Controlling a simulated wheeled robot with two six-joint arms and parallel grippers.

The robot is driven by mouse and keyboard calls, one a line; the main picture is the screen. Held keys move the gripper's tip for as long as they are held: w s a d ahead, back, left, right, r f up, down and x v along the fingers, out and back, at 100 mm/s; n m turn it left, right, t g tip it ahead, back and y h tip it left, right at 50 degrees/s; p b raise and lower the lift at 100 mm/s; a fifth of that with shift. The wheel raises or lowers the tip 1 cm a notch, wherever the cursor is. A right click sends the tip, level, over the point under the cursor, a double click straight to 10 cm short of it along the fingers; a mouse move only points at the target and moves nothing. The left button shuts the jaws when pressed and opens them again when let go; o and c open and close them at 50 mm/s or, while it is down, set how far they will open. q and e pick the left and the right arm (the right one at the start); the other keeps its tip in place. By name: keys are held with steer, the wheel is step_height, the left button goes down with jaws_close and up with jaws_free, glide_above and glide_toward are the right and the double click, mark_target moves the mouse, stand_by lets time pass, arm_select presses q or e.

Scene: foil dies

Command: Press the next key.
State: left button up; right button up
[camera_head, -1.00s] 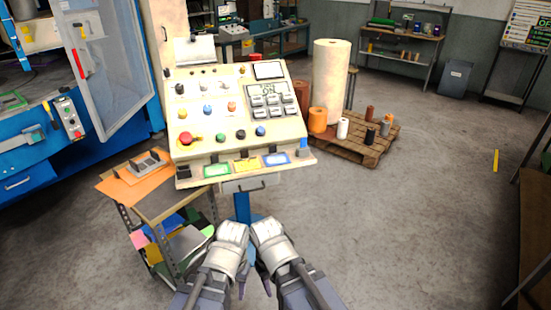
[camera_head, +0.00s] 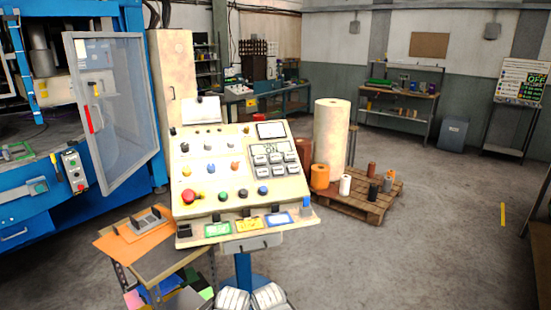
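A sloped cream control console (camera_head: 205,178) stands ahead of me, left of the middle. A block of several grey keys (camera_head: 269,166) is at its upper right, below a small panel with dark lettering that seems to read "ON" (camera_head: 270,150). A blank pale screen (camera_head: 270,130) sits above that. A red mushroom button (camera_head: 188,196) and green, black and blue buttons line the lower face. Which key the task means cannot be told.
Green, yellow and blue framed cards (camera_head: 249,225) lie on the console's front ledge. A small cart (camera_head: 165,263) stands front left. A blue machine with an open clear door (camera_head: 112,120) is at left. A pallet (camera_head: 345,204) with rolls stands right. The right floor is mostly clear.

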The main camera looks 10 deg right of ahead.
jaws_close()
stand_by(1.5)
